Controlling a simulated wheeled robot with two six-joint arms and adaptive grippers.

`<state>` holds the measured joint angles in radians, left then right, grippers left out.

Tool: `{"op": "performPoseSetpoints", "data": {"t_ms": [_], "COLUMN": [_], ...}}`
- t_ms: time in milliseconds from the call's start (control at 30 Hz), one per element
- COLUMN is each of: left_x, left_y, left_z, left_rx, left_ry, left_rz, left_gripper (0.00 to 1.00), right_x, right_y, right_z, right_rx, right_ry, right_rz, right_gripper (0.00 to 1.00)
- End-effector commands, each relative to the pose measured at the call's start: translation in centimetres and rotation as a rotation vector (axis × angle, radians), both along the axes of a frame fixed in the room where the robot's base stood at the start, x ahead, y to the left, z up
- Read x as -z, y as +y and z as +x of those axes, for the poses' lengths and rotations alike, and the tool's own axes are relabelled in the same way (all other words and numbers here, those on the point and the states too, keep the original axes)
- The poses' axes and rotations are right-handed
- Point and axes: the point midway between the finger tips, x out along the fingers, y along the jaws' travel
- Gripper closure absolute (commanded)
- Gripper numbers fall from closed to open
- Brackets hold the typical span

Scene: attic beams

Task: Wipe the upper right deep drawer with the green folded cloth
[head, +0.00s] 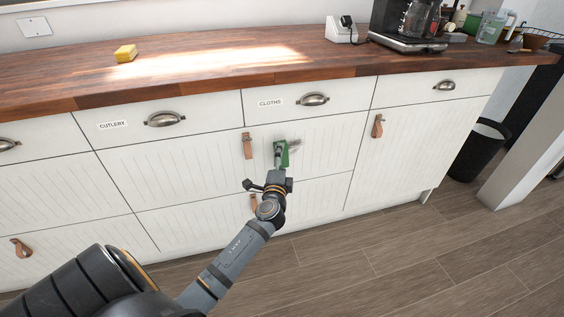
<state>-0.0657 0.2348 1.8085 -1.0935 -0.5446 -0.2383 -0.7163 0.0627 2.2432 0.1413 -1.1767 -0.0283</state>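The upper deep drawer (326,143) is a wide white grooved front with a leather pull (247,146), below the CUTLERY and CLOTHS drawers. A grey smudge (297,143) shows on its right half. The green folded cloth (284,156) is at this front, just left of and below the smudge, partly hidden by my gripper. My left gripper (280,158) is shut on the cloth, its arm reaching up from the lower left. The cloth looks to be against the front, but I cannot be sure of contact. My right gripper is out of view.
The wooden countertop (210,75) bears a yellow sponge (126,53), a small white device (341,30) and a coffee machine (408,30). A cabinet door with a leather pull (378,126) is to the right. A black bin (478,150) stands beyond it. The visible floor (400,255) is clear.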

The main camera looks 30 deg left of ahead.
Motion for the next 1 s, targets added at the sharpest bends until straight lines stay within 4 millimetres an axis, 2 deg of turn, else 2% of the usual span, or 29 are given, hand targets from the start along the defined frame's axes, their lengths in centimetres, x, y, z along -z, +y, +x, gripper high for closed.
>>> {"op": "performPoseSetpoints", "data": {"t_ms": [1000], "left_x": [0.02], "left_y": [0.97], "left_z": [0.87], "left_rx": [0.001], "left_ry": [0.000], "left_rz": [0.001], "left_gripper": [0.32], "right_x": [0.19], "right_y": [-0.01], "right_z": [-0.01], "right_rx": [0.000], "right_ry": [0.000], "right_rz": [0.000], "right_gripper": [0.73]}}
